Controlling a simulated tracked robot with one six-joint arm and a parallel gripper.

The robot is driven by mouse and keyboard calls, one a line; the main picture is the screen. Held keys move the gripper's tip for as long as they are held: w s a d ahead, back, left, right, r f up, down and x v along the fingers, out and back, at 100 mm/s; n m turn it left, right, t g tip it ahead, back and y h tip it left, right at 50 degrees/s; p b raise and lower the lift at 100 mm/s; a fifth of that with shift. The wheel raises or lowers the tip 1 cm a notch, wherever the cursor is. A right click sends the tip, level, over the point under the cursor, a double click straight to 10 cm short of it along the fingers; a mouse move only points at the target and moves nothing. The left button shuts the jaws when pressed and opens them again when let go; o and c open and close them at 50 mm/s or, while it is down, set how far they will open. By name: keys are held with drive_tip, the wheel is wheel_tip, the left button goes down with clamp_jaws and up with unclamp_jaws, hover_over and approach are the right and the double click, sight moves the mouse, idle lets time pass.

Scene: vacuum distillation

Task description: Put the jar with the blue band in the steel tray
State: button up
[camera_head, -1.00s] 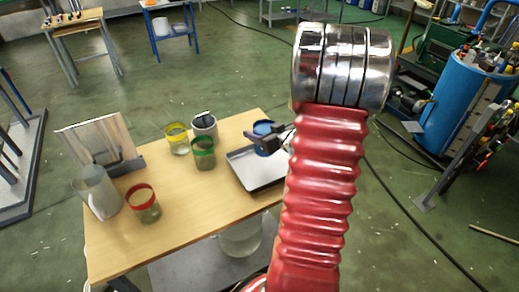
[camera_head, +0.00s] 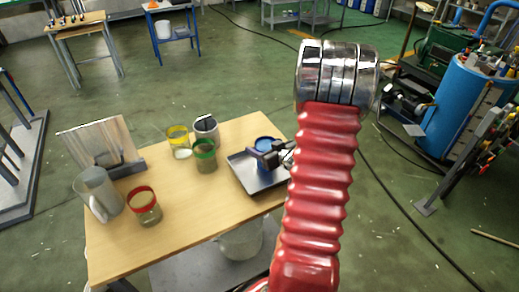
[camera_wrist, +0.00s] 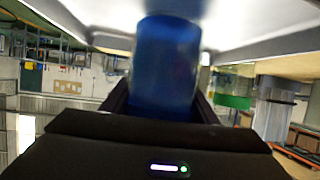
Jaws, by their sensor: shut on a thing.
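The blue-banded jar (camera_head: 265,142) is held in my gripper (camera_head: 263,157), over the steel tray (camera_head: 246,176) at the right side of the wooden table. In the wrist view the jar (camera_wrist: 167,65) fills the space between the fingers, its blue band large and close. The tray (camera_wrist: 240,18) shows as a pale surface along the top of that tilted wrist view. The jar's base is hidden, so I cannot tell whether it touches the tray floor.
A green-banded jar (camera_head: 205,157), a yellow-banded jar (camera_head: 179,142) and a grey container (camera_head: 206,128) stand left of the tray. A red-banded jar (camera_head: 144,206) and a clear pitcher (camera_head: 98,193) stand at the table's left. The table's front middle (camera_head: 195,220) is clear.

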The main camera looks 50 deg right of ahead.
drive_tip(key=shift+f, duration=0.35)
drive_tip(key=shift+f, duration=0.1)
drive_tip(key=o, duration=1.6)
drive_tip(key=shift+o, duration=0.2)
drive_tip(key=shift+s, duration=0.2)
drive_tip(key=v, duration=1.1)
drive_tip(key=shift+s+r, duration=0.2)
drive_tip(key=shift+s, duration=0.1)
